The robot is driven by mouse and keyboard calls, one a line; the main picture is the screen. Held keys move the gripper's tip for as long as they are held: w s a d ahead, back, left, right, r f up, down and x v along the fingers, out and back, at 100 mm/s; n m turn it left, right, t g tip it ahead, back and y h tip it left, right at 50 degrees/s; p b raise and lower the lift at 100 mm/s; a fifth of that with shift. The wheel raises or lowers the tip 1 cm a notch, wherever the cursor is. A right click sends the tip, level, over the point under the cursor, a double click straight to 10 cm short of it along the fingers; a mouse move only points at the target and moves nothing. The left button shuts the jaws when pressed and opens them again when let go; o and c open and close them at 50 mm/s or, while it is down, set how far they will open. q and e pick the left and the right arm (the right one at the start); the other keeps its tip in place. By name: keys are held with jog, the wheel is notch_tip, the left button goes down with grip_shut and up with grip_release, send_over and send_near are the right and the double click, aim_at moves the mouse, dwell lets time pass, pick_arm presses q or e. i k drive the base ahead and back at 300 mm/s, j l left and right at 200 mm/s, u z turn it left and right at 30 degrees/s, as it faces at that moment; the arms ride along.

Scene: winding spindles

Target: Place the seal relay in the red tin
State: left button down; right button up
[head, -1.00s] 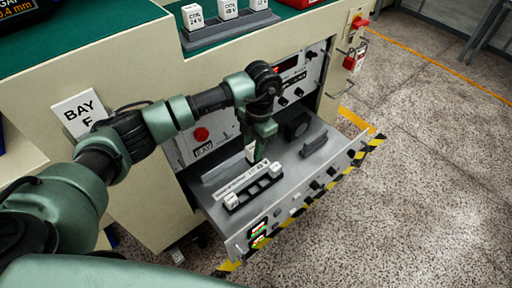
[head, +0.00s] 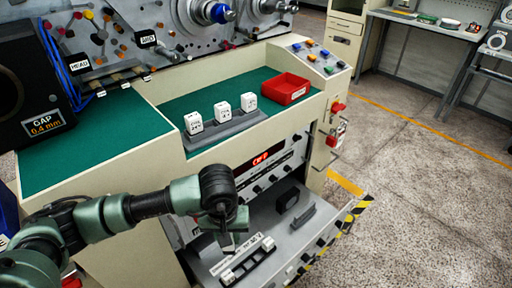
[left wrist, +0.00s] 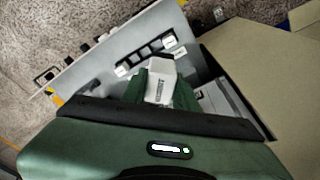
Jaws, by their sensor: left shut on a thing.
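My left gripper (head: 232,240) is over the open grey drawer (head: 290,232). In the left wrist view its green fingers are shut on a white block with a dark printed label, which I take to be the seal relay (left wrist: 159,84). In the head view the gripper mostly hides this block. The red tin (head: 286,88) stands open on the green bench top, at the back right of the cabinet, well above the drawer. I see nothing in it from here. My right gripper is not in view.
A grey rail (head: 247,262) with white blocks at its ends lies in the drawer; it also shows in the left wrist view (left wrist: 146,55). A grey rack (head: 226,129) with three white cubes stands on the green top, left of the tin. The cabinet's front edge lies between drawer and tin.

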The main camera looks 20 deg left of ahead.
aim_at(286, 88)
jog(key=i+l+u, duration=0.25)
jog(key=i+l, duration=0.15)
jog(key=l, duration=0.2)
jog(key=i+l+u, duration=0.15)
jog(key=l, duration=0.2)
jog(key=i+l+u, duration=0.1)
jog(key=l, duration=0.25)
jog(key=i, duration=0.1)
